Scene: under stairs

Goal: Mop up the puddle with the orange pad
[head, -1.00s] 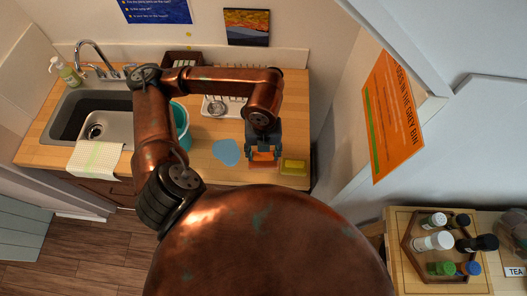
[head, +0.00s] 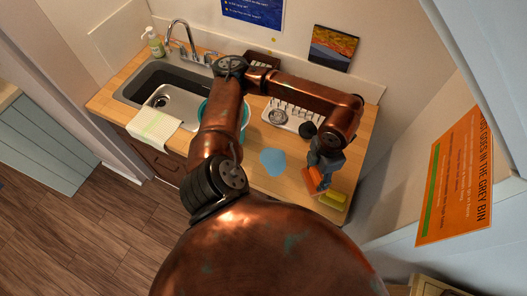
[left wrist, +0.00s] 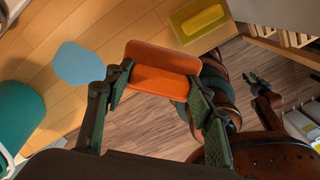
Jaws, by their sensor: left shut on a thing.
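The puddle (head: 272,161) is a flat light-blue patch on the wooden counter. It also shows in the left wrist view (left wrist: 80,64). My left gripper (head: 318,170) is shut on the orange pad (head: 313,181), to the right of the puddle and apart from it. In the left wrist view the orange pad (left wrist: 162,68) sits between the two fingertips of my left gripper (left wrist: 160,82). I cannot tell its exact height above the counter. A small dark gripper, seemingly my right one (left wrist: 256,82), shows far off in the left wrist view, too small to judge.
A yellow sponge in a shallow dish (head: 333,200) lies beside the pad at the counter's front edge. A teal bucket (left wrist: 18,115) stands left of the puddle, partly behind my arm. A white dish rack (head: 290,119) is behind. The sink (head: 160,90) and a cloth (head: 155,126) are left.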

